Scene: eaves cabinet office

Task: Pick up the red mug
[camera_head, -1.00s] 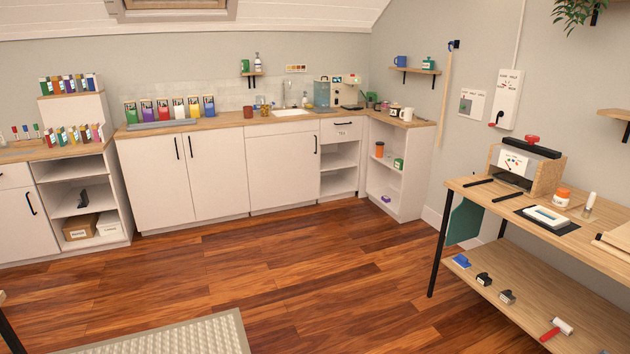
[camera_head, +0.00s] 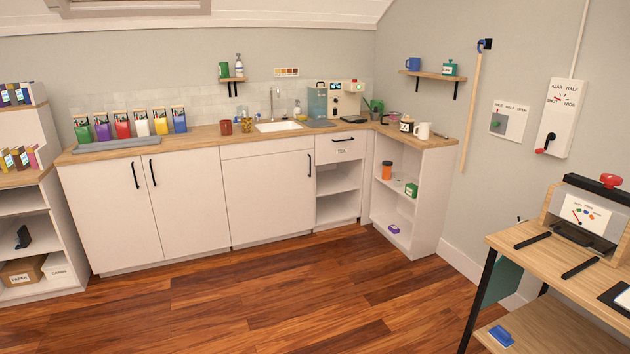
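A small reddish-brown mug (camera_head: 226,128), the only red mug-like thing I can make out, stands upright on the wooden counter (camera_head: 196,136) left of the sink (camera_head: 278,126). A brownish jar or glass (camera_head: 247,124) stands just to its right. Its handle is too small to make out. Neither of my grippers shows in the head view.
White base cabinets (camera_head: 190,200) carry the counter. A green mug (camera_head: 224,70) and a blue mug (camera_head: 413,64) sit on wall shelves, and a white jug (camera_head: 423,131) on the right counter. A work table (camera_head: 540,262) stands at right front. The wooden floor (camera_head: 270,300) between is clear.

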